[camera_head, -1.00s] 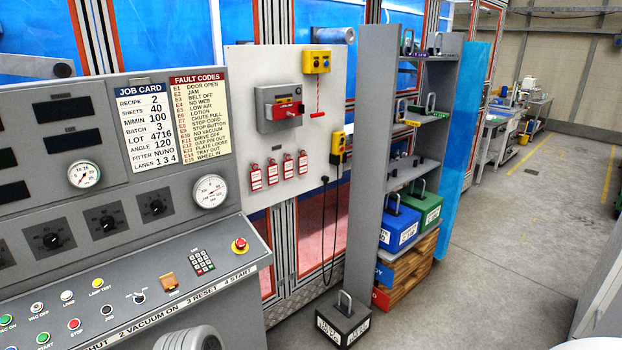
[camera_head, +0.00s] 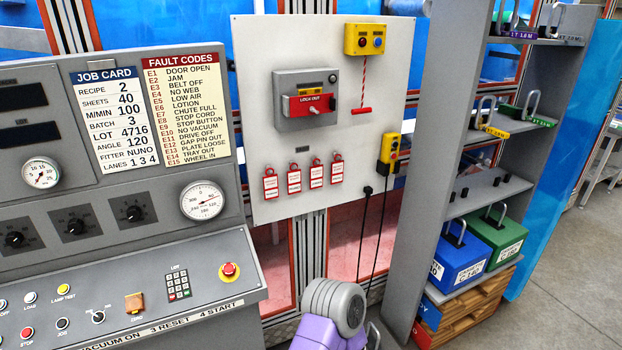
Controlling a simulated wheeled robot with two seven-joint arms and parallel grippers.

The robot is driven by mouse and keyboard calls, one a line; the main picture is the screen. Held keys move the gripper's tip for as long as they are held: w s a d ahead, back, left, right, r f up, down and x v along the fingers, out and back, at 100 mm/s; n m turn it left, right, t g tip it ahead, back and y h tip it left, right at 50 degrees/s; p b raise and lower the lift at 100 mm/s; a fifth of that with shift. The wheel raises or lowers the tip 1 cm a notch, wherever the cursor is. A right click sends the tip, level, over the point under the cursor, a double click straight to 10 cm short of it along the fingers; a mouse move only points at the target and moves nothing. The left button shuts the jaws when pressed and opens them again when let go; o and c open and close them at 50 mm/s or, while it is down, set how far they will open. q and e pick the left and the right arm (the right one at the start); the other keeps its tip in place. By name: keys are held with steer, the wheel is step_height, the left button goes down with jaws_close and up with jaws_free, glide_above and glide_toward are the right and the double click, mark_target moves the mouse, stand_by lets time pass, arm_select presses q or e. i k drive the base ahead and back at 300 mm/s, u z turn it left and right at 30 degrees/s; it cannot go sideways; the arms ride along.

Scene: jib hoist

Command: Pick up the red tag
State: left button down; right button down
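Several red-and-white tags hang in a row on the lower part of the pale grey wall board (camera_head: 245,120). They include a leftmost tag (camera_head: 270,187), the tag beside it (camera_head: 293,181) and a rightmost tag (camera_head: 336,171). Each has a red top and a white printed face too small to read. Above them is a grey lockout box (camera_head: 290,82) with a red handle marked LOCK OUT. A grey and purple link of my arm shows at the bottom centre, below the board. Neither gripper shows.
A grey control console (camera_head: 120,270) with knobs, gauges and a red stop button (camera_head: 229,270) fills the left. A yellow button box (camera_head: 365,40) with a red pull cord and a yellow pendant (camera_head: 390,150) are on the board. A grey shelf (camera_head: 490,190) stands right.

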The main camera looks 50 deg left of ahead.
mark_target(294, 176)
steer(key=u, duration=0.85)
steer(key=i, duration=0.9)
steer(key=u, duration=1)
